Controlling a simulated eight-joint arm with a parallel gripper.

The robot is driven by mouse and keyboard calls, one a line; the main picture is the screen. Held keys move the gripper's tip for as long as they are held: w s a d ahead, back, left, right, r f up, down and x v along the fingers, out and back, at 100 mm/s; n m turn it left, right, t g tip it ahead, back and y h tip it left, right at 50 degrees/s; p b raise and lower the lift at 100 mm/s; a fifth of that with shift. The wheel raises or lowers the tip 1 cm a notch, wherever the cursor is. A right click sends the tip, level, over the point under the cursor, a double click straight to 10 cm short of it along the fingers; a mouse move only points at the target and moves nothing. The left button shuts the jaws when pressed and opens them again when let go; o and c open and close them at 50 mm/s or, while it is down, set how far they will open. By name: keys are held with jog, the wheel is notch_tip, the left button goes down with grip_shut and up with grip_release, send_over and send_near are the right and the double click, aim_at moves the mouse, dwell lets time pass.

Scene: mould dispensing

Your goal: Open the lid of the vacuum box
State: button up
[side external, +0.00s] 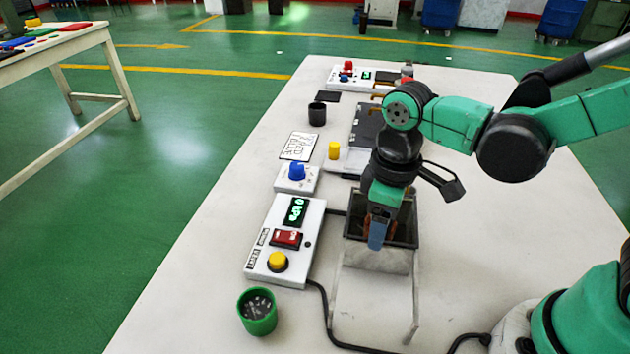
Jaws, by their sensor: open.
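The vacuum box (400,263) stands on the white table, with dark inner walls showing behind and beside my gripper. My gripper (378,232) points down over the box, its blue fingertip in front of the dark interior. It is open, with nothing seen between its fingers. Whether the fingertips touch the box is unclear. A see-through panel with thin pale edges, seemingly the lid (414,310), extends from the box's near side toward the camera, low over the table. My gripper hides part of the box's middle and far side.
A control box (254,254) with a green display, red switch and yellow knob stands left of the vacuum box. A green cup (257,311) of dark bits is nearer. A black cable (322,310) runs along the table. A blue-knob box (297,176) and black cup (317,114) stand farther back.

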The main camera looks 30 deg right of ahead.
grip_shut()
dwell(1.4)
